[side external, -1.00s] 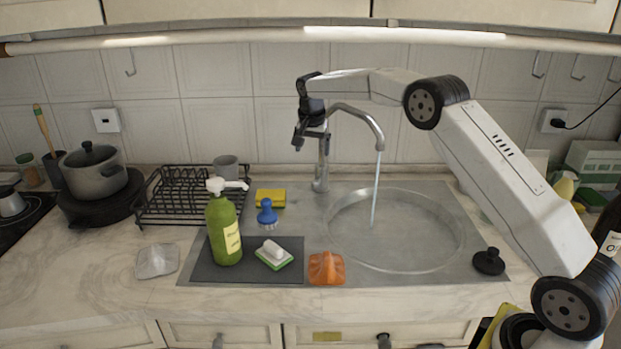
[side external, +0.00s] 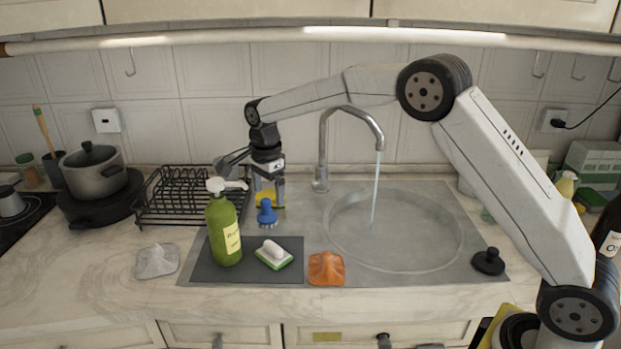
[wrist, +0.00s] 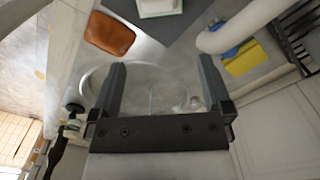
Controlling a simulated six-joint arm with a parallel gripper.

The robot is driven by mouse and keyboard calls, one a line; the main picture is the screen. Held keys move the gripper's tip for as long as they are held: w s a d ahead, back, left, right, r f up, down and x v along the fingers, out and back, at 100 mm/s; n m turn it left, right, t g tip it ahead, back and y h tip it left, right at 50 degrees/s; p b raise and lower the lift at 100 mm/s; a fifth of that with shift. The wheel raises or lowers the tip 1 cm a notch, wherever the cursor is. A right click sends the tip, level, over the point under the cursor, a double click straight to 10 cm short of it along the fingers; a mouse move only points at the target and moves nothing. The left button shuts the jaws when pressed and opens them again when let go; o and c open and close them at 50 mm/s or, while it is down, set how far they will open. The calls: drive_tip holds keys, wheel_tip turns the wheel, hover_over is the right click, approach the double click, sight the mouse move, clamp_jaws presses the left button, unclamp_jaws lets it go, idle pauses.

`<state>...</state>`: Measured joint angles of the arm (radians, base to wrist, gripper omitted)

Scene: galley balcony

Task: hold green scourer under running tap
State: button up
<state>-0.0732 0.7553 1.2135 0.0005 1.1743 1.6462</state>
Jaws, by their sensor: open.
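The green scourer (side external: 274,254), a green pad with a white grip on top, lies on the dark mat (side external: 225,272). Part of it shows at the top edge of the wrist view (wrist: 158,8). The grey tap (side external: 323,150) runs a thin stream of water (side external: 375,190) into the round sink (side external: 395,262). My gripper (side external: 268,194) is open and empty, left of the tap and behind the scourer.
A green pump bottle (side external: 223,232) stands left of the scourer. An orange piece (side external: 326,268) lies to its right. A blue brush (side external: 267,213) and yellow sponge (wrist: 245,60) are behind it. A dish rack (side external: 180,195) is at back left. A black plug (side external: 488,262) lies right of the sink.

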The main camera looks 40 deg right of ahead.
hover_over(273, 245)
wheel_tip(273, 245, down, 8)
drive_tip(key=shift+w+f, duration=0.1)
drive_tip(key=shift+f, duration=1.4)
drive_tip(key=shift+f, duration=0.1)
drive_tip(key=shift+f, duration=2.5)
drive_tip(key=shift+c, duration=0.2)
drive_tip(key=c, duration=1)
drive_tip(key=shift+c, duration=0.2)
drive_tip(key=shift+r, duration=0.2)
